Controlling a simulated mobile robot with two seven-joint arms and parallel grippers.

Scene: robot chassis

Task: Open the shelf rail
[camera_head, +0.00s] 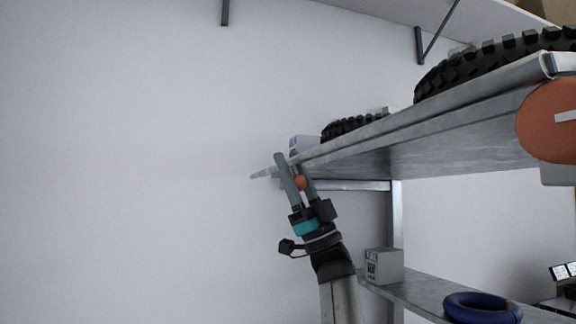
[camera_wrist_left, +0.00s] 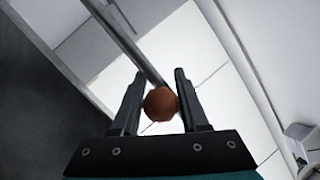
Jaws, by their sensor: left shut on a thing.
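The shelf rail (camera_head: 440,90) looks like a long grey bar along the front edge of the upper shelf. A round orange knob (camera_head: 300,183) is at its far end, and a large orange disc (camera_head: 548,122) is at its near right end. My left gripper (camera_head: 292,163) points up at the far end of the upper shelf and is shut on the orange knob. In the left wrist view, the knob (camera_wrist_left: 160,104) sits between the two fingers, with a thin grey bar behind it. The fingers partly hide the rail's far end. My right gripper is not in view.
Black knobbly tyres (camera_head: 500,62) lie on the upper shelf. A grey box (camera_head: 383,265) and a blue ring (camera_head: 482,307) rest on the lower shelf. A metal post (camera_head: 396,215) stands right of my left arm. The space to the left, before the white wall, is clear.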

